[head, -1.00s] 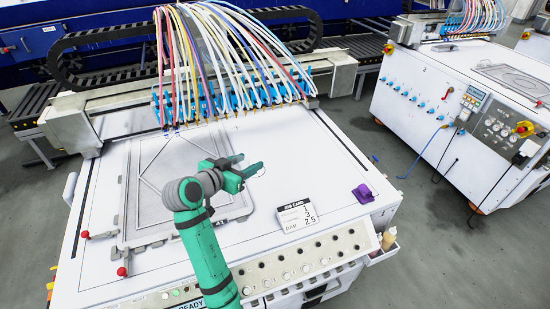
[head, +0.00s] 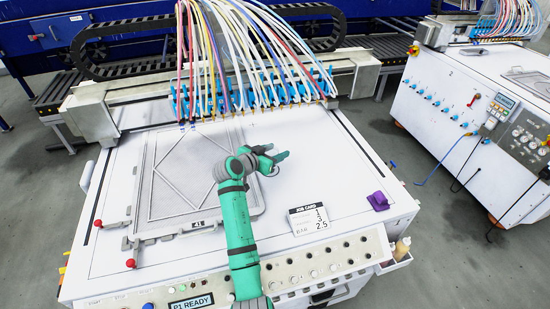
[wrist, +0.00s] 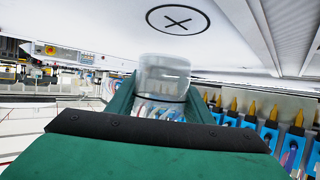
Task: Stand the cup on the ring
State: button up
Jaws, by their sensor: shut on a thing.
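A clear, translucent cup (wrist: 163,78) is between the green fingers of my gripper (wrist: 162,98) in the wrist view. The gripper is shut on it. The ring, a black circle with a cross in it (wrist: 178,19), is on a white surface beyond the cup in the wrist view, apart from it. In the head view my gripper (head: 276,160) is over the white machine table (head: 330,180), right of the grey frame. I cannot make out the cup or the ring in the head view.
A gantry with blue nozzles (head: 250,97) and many hoses spans the table's back. A grey frame (head: 165,190) lies at left. A job card (head: 308,219) and a purple block (head: 378,201) are at front right. A row of knobs (head: 310,272) edges the front.

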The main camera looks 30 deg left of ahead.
jog(key=shift+w+a+f, duration=0.4)
jog(key=shift+a+f, duration=0.05)
jog(key=shift+f, duration=1.65)
jog(key=shift+f, duration=0.1)
jog(key=o, duration=1)
jog(key=shift+s+r, duration=0.2)
jog(key=v, duration=1.1)
jog(key=shift+s+r, duration=0.15)
jog(key=shift+s, duration=0.2)
